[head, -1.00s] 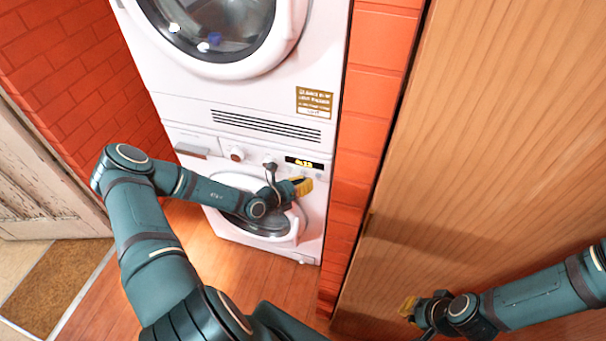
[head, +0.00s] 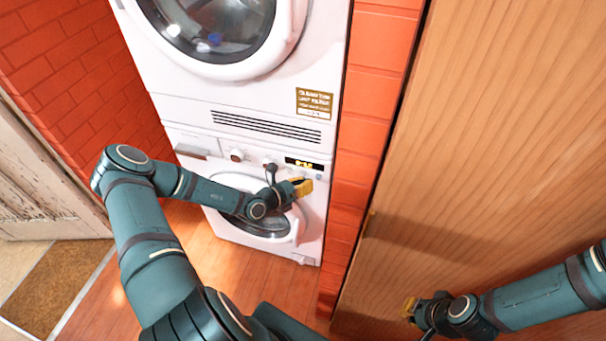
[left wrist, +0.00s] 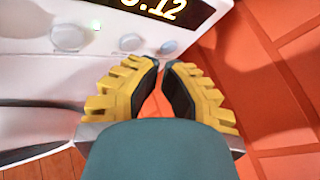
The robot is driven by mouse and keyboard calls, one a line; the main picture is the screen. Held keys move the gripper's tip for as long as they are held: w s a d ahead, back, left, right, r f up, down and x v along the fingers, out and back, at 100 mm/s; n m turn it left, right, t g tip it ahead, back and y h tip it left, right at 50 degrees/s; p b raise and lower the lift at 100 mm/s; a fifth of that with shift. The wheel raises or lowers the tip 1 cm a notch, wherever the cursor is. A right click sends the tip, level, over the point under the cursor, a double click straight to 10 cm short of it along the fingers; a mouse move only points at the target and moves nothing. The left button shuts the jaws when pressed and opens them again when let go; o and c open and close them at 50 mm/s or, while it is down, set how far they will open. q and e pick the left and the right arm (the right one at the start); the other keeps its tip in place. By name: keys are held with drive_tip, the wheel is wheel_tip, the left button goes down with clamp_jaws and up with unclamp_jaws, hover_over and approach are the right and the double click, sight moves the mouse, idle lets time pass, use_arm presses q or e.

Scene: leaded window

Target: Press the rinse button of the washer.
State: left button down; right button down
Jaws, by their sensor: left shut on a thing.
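The white washer (head: 314,215) is the lower machine of a stack, with a round door and a control panel. Its lit display (head: 304,162) also shows in the left wrist view (left wrist: 160,6). Below it there, a pale button (left wrist: 133,47) and a bluish button (left wrist: 168,47) sit side by side; I cannot read their labels. My left gripper (head: 305,187) is just in front of the panel, its yellow fingertips (left wrist: 160,64) close together below these buttons. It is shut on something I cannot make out. My right gripper (head: 408,308) is low by the wooden panel; its jaws are unclear.
Above the washer is a second machine (head: 225,70) with a round glass door. A red brick strip (head: 358,165) and a tall wooden panel (head: 480,130) stand close on the right. A round knob (left wrist: 68,38) is left of the buttons. Wooden floor (head: 190,260) lies in front.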

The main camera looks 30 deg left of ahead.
use_arm(q)
drive_tip(key=shift+w, duration=0.1)
idle(0.3)
drive_tip(key=shift+w+a, duration=0.1)
drive_tip(key=shift+w, duration=0.25)
drive_tip(key=shift+w, duration=0.1)
idle(0.5)
drive_tip(key=shift+p, duration=0.35)
drive_tip(key=shift+s+r+p, duration=0.1)
drive_tip(key=shift+s+p, duration=0.4)
drive_tip(key=shift+p, duration=0.05)
drive_tip(key=shift+s, duration=0.1)
